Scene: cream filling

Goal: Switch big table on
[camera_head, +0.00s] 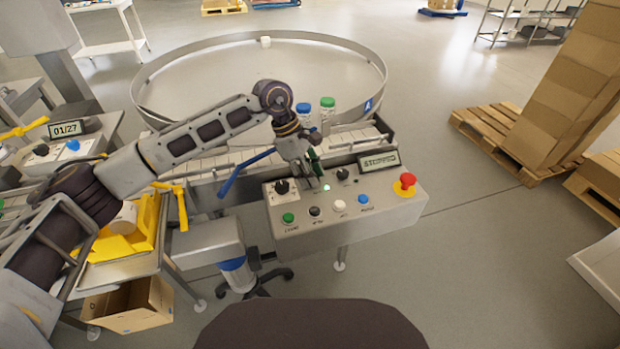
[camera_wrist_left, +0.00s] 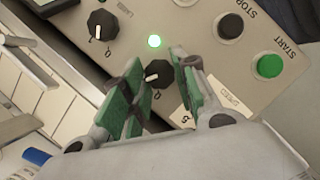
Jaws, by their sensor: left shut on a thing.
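The large round table (camera_head: 262,75) with a raised metal rim stands at the back in the head view. In front of it is a grey control panel (camera_head: 330,224) with knobs, several coloured buttons and a lit green lamp (camera_head: 326,187). The lamp also shows in the wrist view (camera_wrist_left: 154,41). My left gripper (camera_head: 312,170) reaches down onto the panel. In the wrist view its green-padded fingers (camera_wrist_left: 155,88) are shut on a black knob (camera_wrist_left: 158,73) with a white pointer line. The gripper hides this knob in the head view. My right gripper is not in view.
A red emergency stop (camera_head: 405,181) is at the panel's right, and a small display (camera_head: 378,162) at its back. Two bottles, blue-capped (camera_head: 303,109) and green-capped (camera_head: 327,105), stand just behind my left gripper. Another black knob (camera_head: 281,187) is to its left.

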